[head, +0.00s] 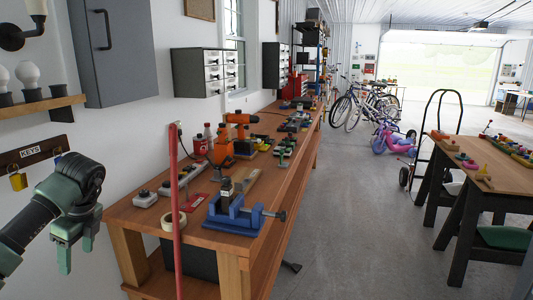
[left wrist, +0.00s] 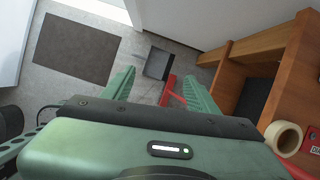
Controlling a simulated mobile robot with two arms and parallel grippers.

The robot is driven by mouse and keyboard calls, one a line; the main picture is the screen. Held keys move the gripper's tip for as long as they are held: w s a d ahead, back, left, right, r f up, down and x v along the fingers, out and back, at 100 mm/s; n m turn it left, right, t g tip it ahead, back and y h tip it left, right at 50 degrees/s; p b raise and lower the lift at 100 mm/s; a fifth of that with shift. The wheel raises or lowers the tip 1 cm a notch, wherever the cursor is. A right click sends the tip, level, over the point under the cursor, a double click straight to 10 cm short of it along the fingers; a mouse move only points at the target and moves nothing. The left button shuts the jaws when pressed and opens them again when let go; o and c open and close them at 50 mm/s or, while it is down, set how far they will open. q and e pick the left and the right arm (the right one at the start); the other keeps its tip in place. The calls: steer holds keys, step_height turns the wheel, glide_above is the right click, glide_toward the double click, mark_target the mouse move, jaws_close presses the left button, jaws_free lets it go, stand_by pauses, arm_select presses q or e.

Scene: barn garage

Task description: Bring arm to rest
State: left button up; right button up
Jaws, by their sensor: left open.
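My left gripper (head: 76,245) is at the left of the head view, at the near left end of the wooden workbench (head: 140,217). Its fingers point down and it holds nothing. In the left wrist view, the two green fingers of my left gripper (left wrist: 160,90) stand wide apart over the floor. A red pole (head: 174,190) stands upright in front of the workbench in the head view. My right gripper is not in either view.
On the workbench are a blue vise (head: 232,218), a tape roll (head: 173,221) and an orange drill (head: 240,118). A wall shelf (head: 40,107) and a key rack (head: 35,153) are close to my left arm. A second table (head: 500,180) stands right.

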arm_select(q)
steer(key=w+d+f+t+h, duration=0.1)
steer(key=d+f+t+h, duration=0.2)
steer(key=d+f+h, duration=0.9)
steer(key=w+d+f+t+h, duration=0.1)
steer(key=d+f+t+h, duration=0.25)
steer(key=d+f, duration=1.55)
steer(key=s+a+f+n+t+y, duration=0.1)
steer(key=s+a+f+n+y, duration=0.3)
steer(key=s+f+n, duration=0.5)
steer(key=s+a+f+n+t+y, duration=0.25)
steer(key=s+a+f+y, duration=0.35)
steer(key=f, duration=0.8)
steer(key=s+f+n+g, duration=0.2)
steer(key=s+f+g, duration=0.2)
steer(key=s, duration=1.4)
steer(key=s+f+n+g+y, duration=0.1)
steer(key=s+f+n+g, duration=0.2)
steer(key=s+f, duration=0.6)
steer(key=s+g, duration=0.2)
steer(key=s, duration=0.8)
steer(key=shift+s+d+f, duration=0.25)
steer(key=shift+f, duration=0.15)
steer(key=shift+y, duration=0.25)
